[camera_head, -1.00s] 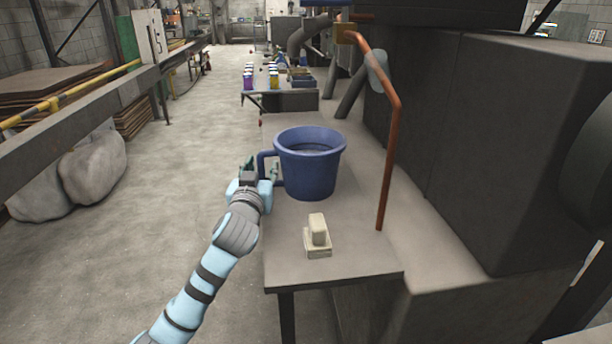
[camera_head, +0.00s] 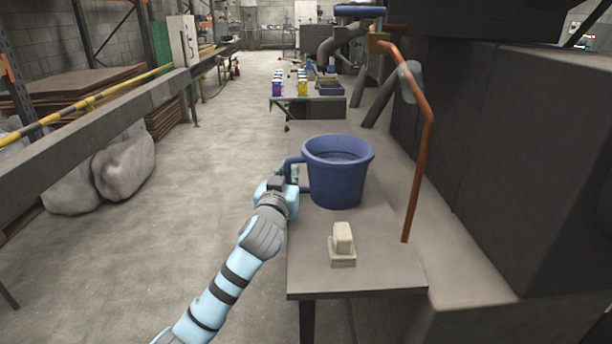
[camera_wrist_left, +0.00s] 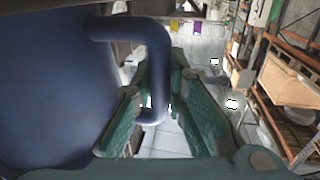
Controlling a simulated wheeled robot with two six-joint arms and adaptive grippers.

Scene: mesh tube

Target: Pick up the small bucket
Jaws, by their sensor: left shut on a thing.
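The small blue bucket (camera_head: 337,178) stands upright on the grey table (camera_head: 380,265), its handle on its left side. In the left wrist view the bucket (camera_wrist_left: 50,85) fills the left side, and its curved handle (camera_wrist_left: 158,60) reaches between the fingers. My left gripper (camera_head: 291,176) is at the handle in the head view and is shut on it; its green fingers (camera_wrist_left: 165,110) lie on both sides of the handle in the wrist view. The bucket's base appears to rest on the table. My right gripper is not in view.
A pale block (camera_head: 343,243) sits on the table in front of the bucket. An orange-brown pipe (camera_head: 421,160) rises to the right, beside a large dark machine (camera_head: 510,130). A farther table holds several coloured containers (camera_head: 302,86).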

